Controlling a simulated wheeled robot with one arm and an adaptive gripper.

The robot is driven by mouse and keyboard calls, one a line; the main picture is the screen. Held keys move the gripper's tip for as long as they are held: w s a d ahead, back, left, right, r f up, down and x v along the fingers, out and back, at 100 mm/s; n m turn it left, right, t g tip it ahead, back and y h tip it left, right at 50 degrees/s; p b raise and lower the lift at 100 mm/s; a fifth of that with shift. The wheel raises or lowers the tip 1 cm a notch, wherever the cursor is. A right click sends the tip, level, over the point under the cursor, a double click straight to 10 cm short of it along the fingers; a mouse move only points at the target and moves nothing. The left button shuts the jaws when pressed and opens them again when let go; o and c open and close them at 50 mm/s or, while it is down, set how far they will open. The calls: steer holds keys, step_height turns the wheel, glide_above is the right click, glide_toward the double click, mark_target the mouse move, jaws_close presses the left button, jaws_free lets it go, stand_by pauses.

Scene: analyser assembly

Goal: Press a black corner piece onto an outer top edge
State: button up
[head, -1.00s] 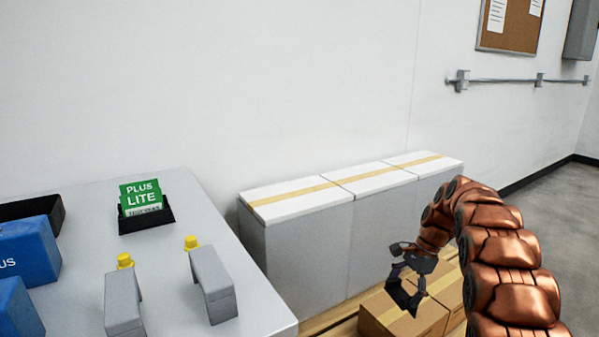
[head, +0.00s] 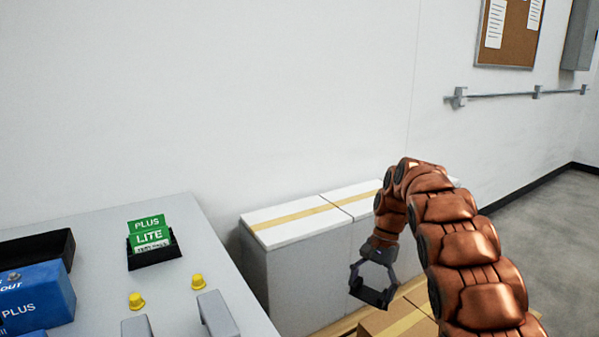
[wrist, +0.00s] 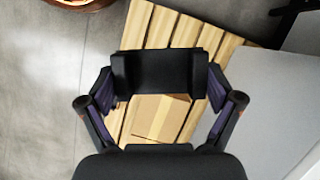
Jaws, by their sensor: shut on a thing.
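My gripper (head: 372,291) is shut on a black corner piece (wrist: 160,73). The piece spans between the two fingers in the wrist view, and its open angle faces away from the palm. In the head view the gripper hangs down in front of tall grey boxes with white tops (head: 300,217), apart from them as far as I can tell. The boxes stand in a row with tan tape along their tops. My arm hides the right part of the row. In the wrist view a pale grey surface (wrist: 265,100) lies to the right of the piece.
A wooden pallet (wrist: 176,30) and brown cartons (head: 400,322) lie below the gripper. A wall stands behind.

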mark_target(375, 305)
steer(key=s+r+n+h+p, duration=0.1)
steer(key=r+n+p, duration=0.3)
steer(key=r+p, duration=0.5)
steer(key=s+r+n+g+h+p, duration=0.1)
steer(key=s+r+n+p, duration=0.2)
steer(key=r+p, duration=0.5)
steer(key=p, duration=0.8)
steer(key=shift+s+d+r+n+h, duration=0.25)
steer(key=shift+d+r+n+h, duration=0.05)
steer(key=shift+r+n, duration=0.1)
steer(key=shift+f, duration=0.15)
